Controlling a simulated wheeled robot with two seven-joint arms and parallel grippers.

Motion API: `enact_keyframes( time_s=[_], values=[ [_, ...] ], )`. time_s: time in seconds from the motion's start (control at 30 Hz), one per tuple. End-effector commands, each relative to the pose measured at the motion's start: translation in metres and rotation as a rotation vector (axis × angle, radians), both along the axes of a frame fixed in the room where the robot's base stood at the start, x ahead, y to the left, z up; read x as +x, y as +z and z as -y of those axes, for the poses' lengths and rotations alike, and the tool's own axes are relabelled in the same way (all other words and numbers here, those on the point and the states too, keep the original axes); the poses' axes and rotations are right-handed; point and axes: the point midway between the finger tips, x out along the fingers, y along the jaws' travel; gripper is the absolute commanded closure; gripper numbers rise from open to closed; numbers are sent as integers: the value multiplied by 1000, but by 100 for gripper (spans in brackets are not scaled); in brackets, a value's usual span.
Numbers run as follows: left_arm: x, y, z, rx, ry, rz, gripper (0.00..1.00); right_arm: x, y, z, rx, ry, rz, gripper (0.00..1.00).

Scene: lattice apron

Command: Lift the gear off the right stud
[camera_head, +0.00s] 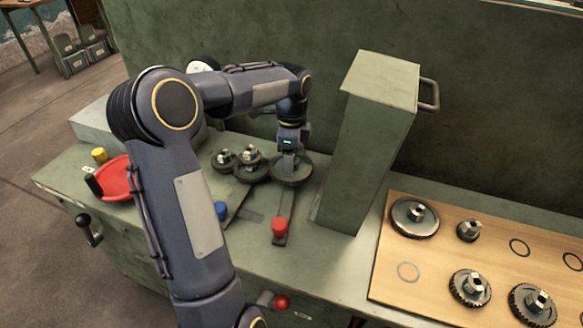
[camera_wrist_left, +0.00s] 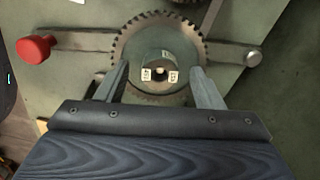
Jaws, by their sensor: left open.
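The gear on the right stud (camera_head: 291,170) is a dark toothed disc, the rightmost of several gears on the green bench. My left gripper (camera_head: 288,160) is directly above this gear, pointing down. In the left wrist view its two fingers (camera_wrist_left: 158,82) stand open on either side of the hub, with gaps to it. The stud is mostly hidden by the hub. My right gripper is not in view.
A tall green box (camera_head: 367,150) with a side handle stands just right of the gear. Two smaller gears (camera_head: 250,165) sit close on the left. A red-knobbed lever (camera_head: 279,226) extends in front. A wooden board (camera_head: 450,262) with several gears lies at right.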

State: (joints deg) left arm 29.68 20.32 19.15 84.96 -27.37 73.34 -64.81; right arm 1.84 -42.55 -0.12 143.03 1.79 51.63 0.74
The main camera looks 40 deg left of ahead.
Motion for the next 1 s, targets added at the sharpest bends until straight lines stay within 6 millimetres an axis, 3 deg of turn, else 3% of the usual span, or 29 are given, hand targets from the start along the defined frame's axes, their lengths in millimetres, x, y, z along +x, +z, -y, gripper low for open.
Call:
enact_keyframes(
  time_s=[0.23, 0.7, 1.0],
  values=[
    [0, -2, 0, 0, 0, 1, 39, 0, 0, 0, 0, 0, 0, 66],
    [0, -1, 0, 0, 0, 1, 100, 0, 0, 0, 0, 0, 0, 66],
    [1, 0, 0, 1, 0, 4, 100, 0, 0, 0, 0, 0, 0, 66]
  ],
)
